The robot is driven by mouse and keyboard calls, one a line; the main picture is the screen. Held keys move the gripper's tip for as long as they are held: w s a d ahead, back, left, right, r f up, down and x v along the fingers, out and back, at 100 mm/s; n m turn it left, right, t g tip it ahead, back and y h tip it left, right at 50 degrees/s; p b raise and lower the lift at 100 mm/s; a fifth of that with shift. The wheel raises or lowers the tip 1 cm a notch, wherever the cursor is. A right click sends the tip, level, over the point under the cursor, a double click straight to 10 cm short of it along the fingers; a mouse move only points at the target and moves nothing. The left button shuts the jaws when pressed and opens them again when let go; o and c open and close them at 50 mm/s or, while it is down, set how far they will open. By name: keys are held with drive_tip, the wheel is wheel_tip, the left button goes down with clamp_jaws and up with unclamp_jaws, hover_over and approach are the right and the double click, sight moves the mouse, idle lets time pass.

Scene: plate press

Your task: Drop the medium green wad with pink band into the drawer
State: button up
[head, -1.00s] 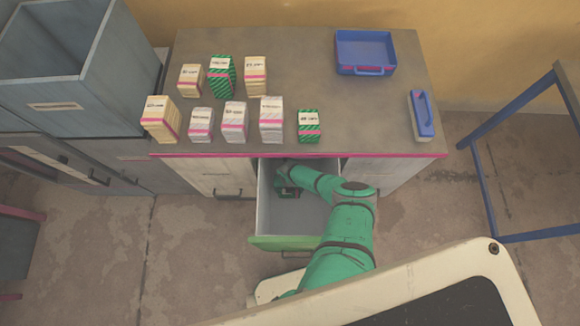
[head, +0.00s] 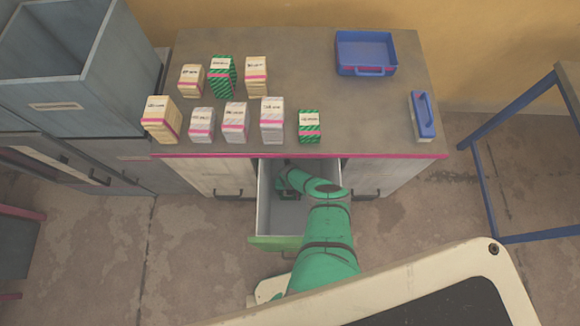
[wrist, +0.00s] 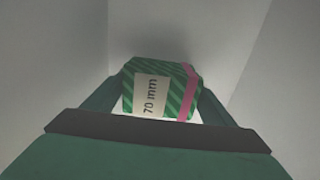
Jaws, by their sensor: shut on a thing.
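My gripper (wrist: 160,92) is shut on a green striped wad (wrist: 158,92) with a pink band and a white "70 mm" label. The wad sits between the two fingers in the wrist view, with pale drawer walls around it. In the head view my gripper (head: 287,188) is inside the open drawer (head: 264,215), near its back under the cabinet's front edge. The held wad is hidden there by my arm and the cabinet. I cannot tell whether the wad touches the drawer floor. The drawer has a green front (head: 275,243).
On the cabinet top (head: 300,60) stand several cream, white and green wads, including a tall green one (head: 222,78) and a small green one (head: 309,127). A blue tray (head: 365,54) and a blue-handled block (head: 422,115) are at the right. A grey bin (head: 80,60) is at the left.

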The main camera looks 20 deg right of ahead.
drive_tip(key=shift+f, duration=0.5)
drive_tip(key=o, duration=1.2)
drive_tip(key=shift+r, duration=0.15)
drive_tip(key=shift+w+r, duration=0.1)
drive_tip(key=shift+r, duration=1.35)
wheel_tip(320, 180, up, 4)
drive_tip(key=shift+d+r, duration=0.1)
drive_tip(key=shift+r, duration=0.15)
drive_tip(key=shift+s+r, duration=0.2)
drive_tip(key=shift+r, duration=0.35)
drive_tip(key=shift+w, duration=0.1)
drive_tip(key=shift+f, duration=0.1)
